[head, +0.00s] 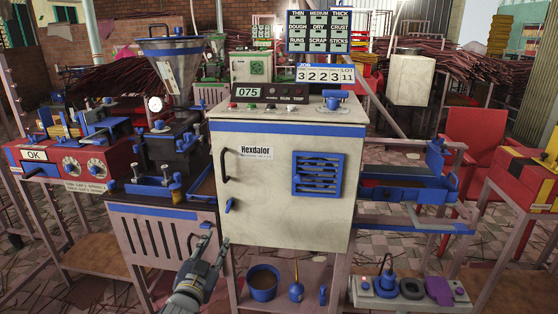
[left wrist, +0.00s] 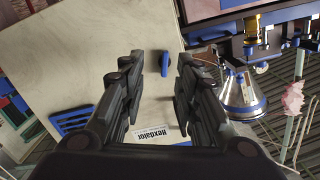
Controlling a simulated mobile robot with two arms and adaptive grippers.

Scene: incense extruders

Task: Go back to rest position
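My left gripper (head: 214,243) is low in the head view, in front of the left edge of the white Hexdalor cabinet (head: 270,215). Its two fingers are apart with nothing between them. In the left wrist view the open fingers (left wrist: 157,68) point toward the cabinet front, and a small blue latch (left wrist: 164,63) shows between their tips. The same latch (head: 230,205) is in the head view, just above the gripper. The cabinet door looks shut. My right gripper is in neither view.
A metal hopper machine (head: 175,75) and a red box marked OK (head: 65,165) stand at left. A shelf below the cabinet holds a blue pot (head: 263,292). At right are a blue tray frame (head: 410,190), a switch panel (head: 405,300) and a red chair (head: 475,145).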

